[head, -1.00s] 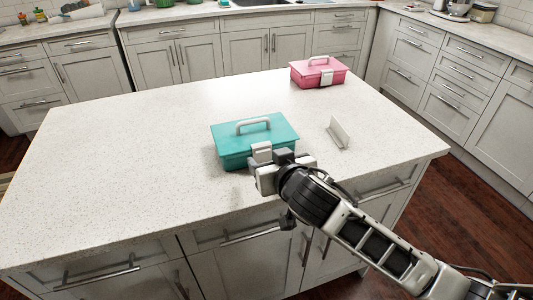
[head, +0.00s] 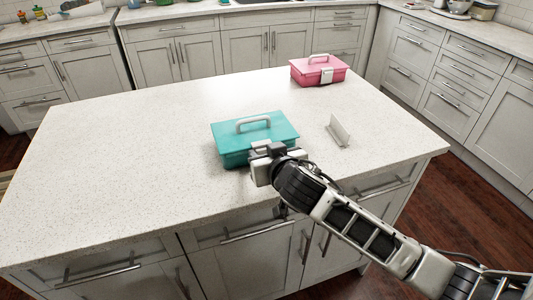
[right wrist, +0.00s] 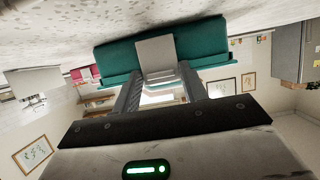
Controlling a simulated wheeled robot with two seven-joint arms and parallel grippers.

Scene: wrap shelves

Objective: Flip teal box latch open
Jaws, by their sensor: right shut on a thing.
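The teal box (head: 240,139) stands on the counter with its lid down and a grey handle on top. It also shows in the right wrist view (right wrist: 203,42). Its pale latch plate (right wrist: 155,53) is on the side facing my right gripper; in the head view the gripper mostly hides it. My right gripper (head: 262,154) is at the front of the box, at the latch. In the right wrist view its two fingers (right wrist: 158,82) reach up to the latch plate's edge and are shut on it. My left gripper is not in view.
A pink box (head: 316,71) with a white latch stands at the back right of the counter (head: 120,170). A small grey angled stand (head: 338,131) is right of the teal box. The counter's left side is clear.

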